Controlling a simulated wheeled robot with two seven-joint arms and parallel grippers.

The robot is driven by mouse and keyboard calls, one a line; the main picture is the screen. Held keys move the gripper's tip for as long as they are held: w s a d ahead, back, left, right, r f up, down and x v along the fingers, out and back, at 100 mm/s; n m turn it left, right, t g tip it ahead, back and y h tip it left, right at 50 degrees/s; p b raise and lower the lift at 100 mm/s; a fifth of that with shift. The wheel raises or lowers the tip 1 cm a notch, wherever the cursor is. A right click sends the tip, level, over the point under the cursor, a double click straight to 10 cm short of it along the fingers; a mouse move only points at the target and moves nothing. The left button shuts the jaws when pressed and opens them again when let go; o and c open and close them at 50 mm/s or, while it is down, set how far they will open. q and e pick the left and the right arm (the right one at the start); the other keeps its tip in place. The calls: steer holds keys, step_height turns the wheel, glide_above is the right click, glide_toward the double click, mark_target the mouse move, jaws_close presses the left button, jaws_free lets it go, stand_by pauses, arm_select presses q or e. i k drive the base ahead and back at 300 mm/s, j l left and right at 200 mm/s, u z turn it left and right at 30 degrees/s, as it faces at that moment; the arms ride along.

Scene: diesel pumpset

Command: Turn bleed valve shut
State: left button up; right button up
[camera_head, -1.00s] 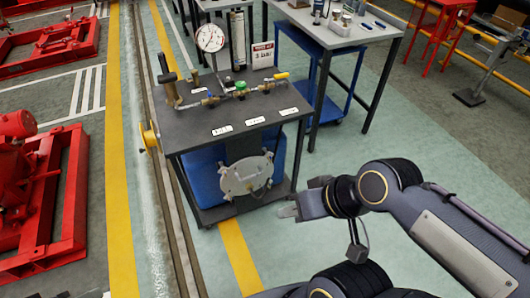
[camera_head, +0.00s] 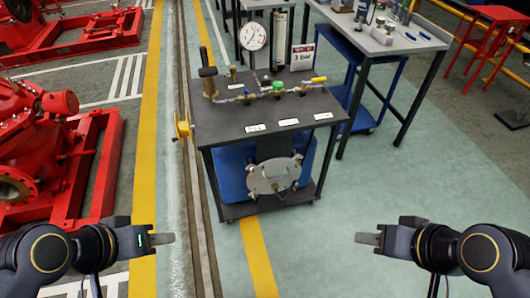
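A dark bench (camera_head: 225,125) stands ahead, carrying a pipe run with several fittings. On the run are a yellow lever handle (camera_head: 320,79) at the right end, a green handwheel (camera_head: 278,86) in the middle and a small blue part (camera_head: 246,93) to the left. White labels lie in front; their text is too small to read, so I cannot tell which is the bleed valve. A round white gauge (camera_head: 254,37) stands behind. My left gripper (camera_head: 166,238) and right gripper (camera_head: 366,239) are low in front of the bench, apart from it, touching nothing. Their finger gaps cannot be made out.
A brass hand pump (camera_head: 209,84) stands at the bench's left, with a "3 bar" sign (camera_head: 303,57) behind. A yellow wheel (camera_head: 183,128) juts from the left side. A grey table (camera_head: 390,45) is at right, red machinery (camera_head: 75,165) at left. Floor before the bench is clear.

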mark_target(277, 85)
steer(key=i+l+u, duration=0.1)
steer(key=u, duration=0.7)
steer(key=i+l+u, duration=0.35)
steer(key=l, duration=0.3)
steer(key=i+l+u, duration=0.2)
steer(key=l+u, duration=0.2)
steer(key=l, duration=0.25)
steer(key=i+l, duration=0.1)
steer(key=l, duration=0.55)
steer(key=i, duration=0.05)
